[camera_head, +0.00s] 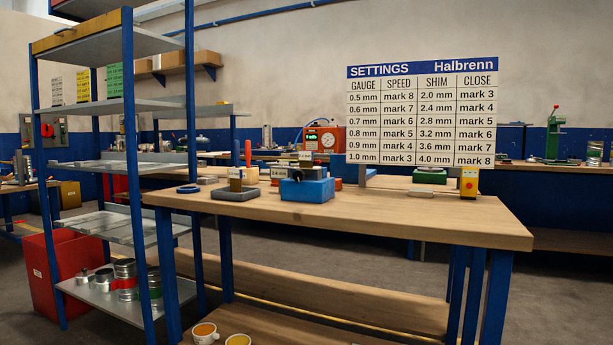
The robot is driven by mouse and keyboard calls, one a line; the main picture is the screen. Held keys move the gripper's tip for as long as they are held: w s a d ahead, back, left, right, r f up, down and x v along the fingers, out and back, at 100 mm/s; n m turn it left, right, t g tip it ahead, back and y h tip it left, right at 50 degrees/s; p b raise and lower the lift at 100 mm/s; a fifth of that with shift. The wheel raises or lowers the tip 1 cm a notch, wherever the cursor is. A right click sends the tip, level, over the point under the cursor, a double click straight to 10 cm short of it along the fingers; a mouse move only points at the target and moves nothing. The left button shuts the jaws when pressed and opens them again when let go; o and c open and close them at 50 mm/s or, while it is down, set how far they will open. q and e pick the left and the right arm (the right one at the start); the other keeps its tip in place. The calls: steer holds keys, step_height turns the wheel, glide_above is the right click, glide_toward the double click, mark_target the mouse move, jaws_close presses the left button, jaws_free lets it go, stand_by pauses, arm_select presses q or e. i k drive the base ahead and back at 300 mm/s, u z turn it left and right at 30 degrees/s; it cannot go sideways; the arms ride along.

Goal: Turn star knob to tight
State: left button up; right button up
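No star knob can be made out for certain. A blue block-shaped fixture (318,189) sits on the wooden workbench (430,207), with a small dark round part (298,176) on its front that is too small to identify. Left of it a grey block (235,194) bears a small upright part with a pale label (235,173). A yellow box with a red button (468,183) stands near the bench's right end. Neither of my grippers is in view.
A blue-framed metal shelf (127,150) stands at left, close to the bench. A settings board (421,115) rises behind the bench. A red bin (60,270) and several cans (125,278) are low at left. Grey floor is open at right.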

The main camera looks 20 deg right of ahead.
mark_target(299, 175)
steer(key=z, duration=0.35)
steer(key=i, duration=1.4)
steer(key=u, duration=0.4)
